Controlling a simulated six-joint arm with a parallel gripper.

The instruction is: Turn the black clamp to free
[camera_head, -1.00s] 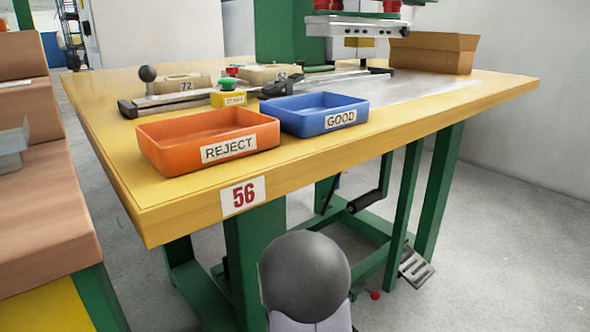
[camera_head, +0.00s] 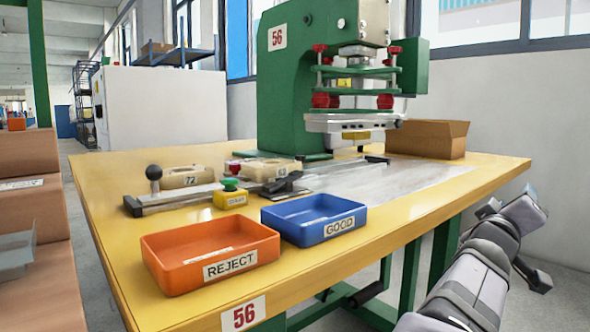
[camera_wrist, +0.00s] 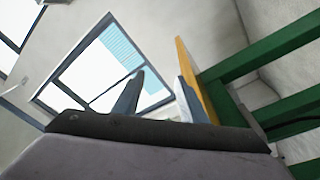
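In the head view my arm stands at the lower right, beside the table's right end, well away from the clamp. The clamp is not in the wrist view.
The orange REJECT tray (camera_head: 210,281) and blue GOOD tray (camera_head: 352,222) stand before the clamp. A green button on a yellow box (camera_head: 231,199) is left of it. The green press (camera_head: 290,80) rises behind; a cardboard box (camera_head: 430,141) stands at the back right.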

